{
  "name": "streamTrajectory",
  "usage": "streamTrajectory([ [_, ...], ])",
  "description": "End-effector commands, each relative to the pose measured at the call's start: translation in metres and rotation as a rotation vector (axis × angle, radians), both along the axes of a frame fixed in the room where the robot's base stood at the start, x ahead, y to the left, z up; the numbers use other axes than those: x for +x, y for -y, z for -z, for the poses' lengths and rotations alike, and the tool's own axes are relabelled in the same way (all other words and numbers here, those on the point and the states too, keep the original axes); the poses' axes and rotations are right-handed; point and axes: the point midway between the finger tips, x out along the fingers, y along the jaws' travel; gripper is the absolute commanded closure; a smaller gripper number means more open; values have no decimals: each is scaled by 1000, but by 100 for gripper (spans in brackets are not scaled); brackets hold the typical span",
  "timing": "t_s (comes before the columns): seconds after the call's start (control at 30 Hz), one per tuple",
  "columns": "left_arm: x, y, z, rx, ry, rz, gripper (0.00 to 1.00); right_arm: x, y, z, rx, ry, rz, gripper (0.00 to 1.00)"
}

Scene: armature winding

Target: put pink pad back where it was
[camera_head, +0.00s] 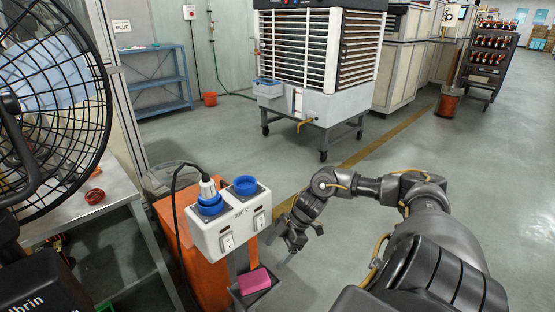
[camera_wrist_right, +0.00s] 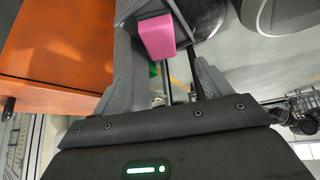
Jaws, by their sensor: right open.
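The pink pad (camera_head: 254,280) lies in a small dark tray (camera_head: 262,293) below the white socket box, on the side of the orange cabinet. My right gripper (camera_head: 290,240) is open and empty, up and to the right of the pad, apart from it. In the right wrist view, the pink pad (camera_wrist_right: 157,36) shows beyond and between the spread fingers of my right gripper (camera_wrist_right: 165,75), with nothing held. My left gripper is not in view.
A black fan (camera_head: 50,100) and a metal table (camera_head: 85,205) are at left. A wheeled air cooler (camera_head: 320,60) stands behind. The floor at centre is clear.

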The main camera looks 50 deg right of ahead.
Motion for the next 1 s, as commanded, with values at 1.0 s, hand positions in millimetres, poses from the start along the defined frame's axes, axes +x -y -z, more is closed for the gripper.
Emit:
streamTrajectory([
  [1.0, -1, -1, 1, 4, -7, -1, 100, -66, -280, 2, 195, 347, 576, 23],
])
